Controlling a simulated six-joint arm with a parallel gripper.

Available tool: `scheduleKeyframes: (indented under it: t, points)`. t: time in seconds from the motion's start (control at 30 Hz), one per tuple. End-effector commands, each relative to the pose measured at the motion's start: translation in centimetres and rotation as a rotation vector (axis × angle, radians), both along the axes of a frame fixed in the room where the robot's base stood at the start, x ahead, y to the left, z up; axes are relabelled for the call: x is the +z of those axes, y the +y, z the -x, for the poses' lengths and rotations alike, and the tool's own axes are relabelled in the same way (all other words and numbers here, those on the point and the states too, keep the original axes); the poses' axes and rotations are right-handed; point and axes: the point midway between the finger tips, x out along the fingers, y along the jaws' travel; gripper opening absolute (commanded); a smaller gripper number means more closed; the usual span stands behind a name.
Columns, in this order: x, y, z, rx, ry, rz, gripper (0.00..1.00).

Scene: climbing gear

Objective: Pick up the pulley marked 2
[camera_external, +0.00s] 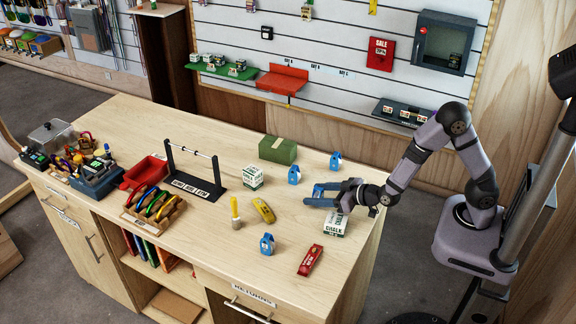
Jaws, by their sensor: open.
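Three small blue pulleys stand on the wooden counter. One pulley (294,176) is left of and behind my gripper, another pulley (335,162) is farther back, and a third pulley (267,244) is near the front. Their markings are too small to read, so I cannot tell which is marked 2. My gripper (313,196) is open above the right part of the counter, with its fingers pointing left. It is apart from all three pulleys, and nothing shows between its fingers.
A white and green chalk box (334,226) is just below my gripper in the picture. Another chalk box (252,177), a green box (277,150), a yellow item (263,210), a brush (235,214) and a red bar (310,260) surround the pulleys. A black rack (196,187) stands left.

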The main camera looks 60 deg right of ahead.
Motion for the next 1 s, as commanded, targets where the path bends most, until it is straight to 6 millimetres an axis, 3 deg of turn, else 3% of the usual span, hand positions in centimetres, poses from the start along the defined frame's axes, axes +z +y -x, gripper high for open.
scheduleKeyframes:
  t: [0.17,0.33,0.73,1.0]
  points:
    - [0.0,0.0,0.0,0.000,0.000,0.000,0.52]
    - [0.0,0.0,0.0,0.000,0.000,0.000,0.12]
    - [0.6,0.0,0.0,0.000,-0.002,-0.001,0.11]
    - [3.9,0.0,0.0,-0.002,-0.007,-0.004,0.11]
